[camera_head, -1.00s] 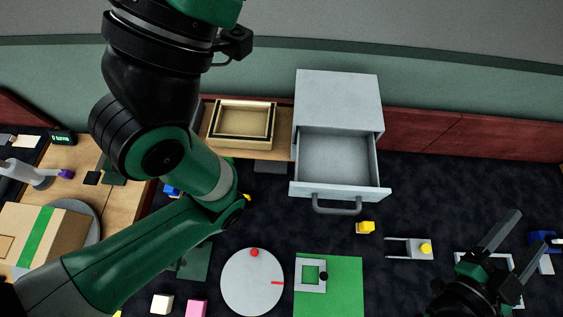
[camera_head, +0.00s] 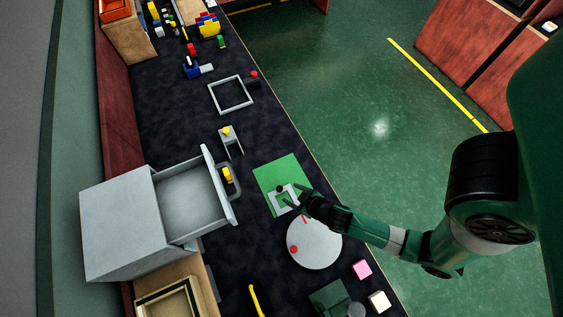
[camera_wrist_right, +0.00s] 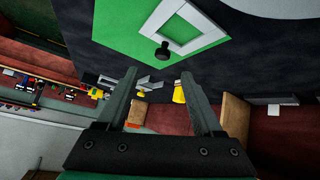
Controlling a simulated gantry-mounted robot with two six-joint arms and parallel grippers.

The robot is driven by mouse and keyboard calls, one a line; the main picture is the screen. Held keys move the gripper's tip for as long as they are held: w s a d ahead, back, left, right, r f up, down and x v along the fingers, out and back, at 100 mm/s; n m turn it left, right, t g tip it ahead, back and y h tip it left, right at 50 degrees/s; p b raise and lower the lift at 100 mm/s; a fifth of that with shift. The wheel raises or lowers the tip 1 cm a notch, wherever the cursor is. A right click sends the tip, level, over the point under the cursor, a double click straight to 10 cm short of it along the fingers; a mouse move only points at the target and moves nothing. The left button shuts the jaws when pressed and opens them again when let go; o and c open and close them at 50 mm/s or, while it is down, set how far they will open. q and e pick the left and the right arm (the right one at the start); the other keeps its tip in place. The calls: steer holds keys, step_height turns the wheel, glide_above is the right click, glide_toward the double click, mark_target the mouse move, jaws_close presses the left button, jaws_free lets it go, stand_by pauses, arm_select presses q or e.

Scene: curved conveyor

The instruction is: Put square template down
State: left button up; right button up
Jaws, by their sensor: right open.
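The square template is a small light-grey square frame (camera_head: 274,200) with a black knob (camera_head: 280,189). It lies on the green mat (camera_head: 272,174), at the end closest to the round grey disc. My right gripper (camera_head: 294,199) is open and empty beside the template, its fingers pointing toward it. In the right wrist view the template (camera_wrist_right: 200,22) and its knob (camera_wrist_right: 162,50) show beyond the two spread fingertips (camera_wrist_right: 158,74), apart from them. The gripper's height over the mat is hard to tell. My left gripper is not in view.
The round grey disc (camera_head: 320,243) with red marks sits beside the mat. A grey cabinet has its drawer (camera_head: 190,200) pulled out. A larger square frame (camera_head: 215,97), a small yellow-topped piece (camera_head: 226,131), and pink (camera_head: 362,269) and cream (camera_head: 380,301) blocks stand on the dark table.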

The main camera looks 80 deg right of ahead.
mark_target(281, 189)
steer(key=x, duration=0.3)
steer(key=shift+a, duration=0.1)
steer(key=b+x, duration=0.2)
steer(key=x, duration=0.3)
steer(key=shift+a+f, duration=0.1)
steer(key=shift+f, duration=0.15)
jaws_close()
